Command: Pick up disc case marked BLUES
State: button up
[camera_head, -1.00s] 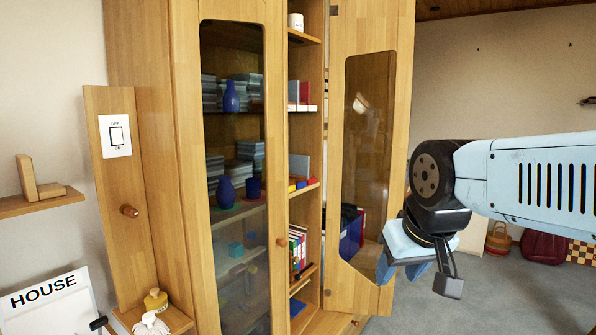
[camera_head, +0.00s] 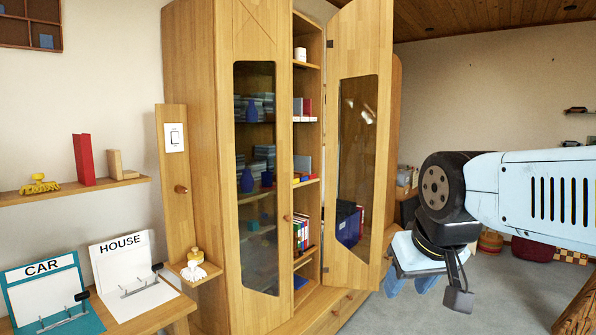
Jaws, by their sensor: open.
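A wooden cabinet (camera_head: 190,120) stands in the middle with its right glass door (camera_head: 353,265) swung open. Upright coloured cases (camera_head: 301,233) stand on a lower shelf in the open part. More flat cases (camera_head: 265,153) are stacked behind the left glass door. No marking can be read at this size, so I cannot tell which case says BLUES. My gripper (camera_head: 426,288) is at the right, in front of and right of the open door. It is open and empty, apart from the cases.
CAR (camera_head: 50,290) and HOUSE (camera_head: 125,270) boards stand on a wooden table at lower left. A wall shelf (camera_head: 70,193) holds a red block (camera_head: 83,160). Grey floor (camera_head: 390,315) shows clear below the arm.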

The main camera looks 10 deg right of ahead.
aim_at(300, 163)
jog(key=z, duration=0.35)
jog(key=i, duration=0.6)
jog(key=z, duration=0.6)
jog(key=i, duration=2.2)
jog(key=u, duration=0.8)
jog(key=i, duration=0.7)
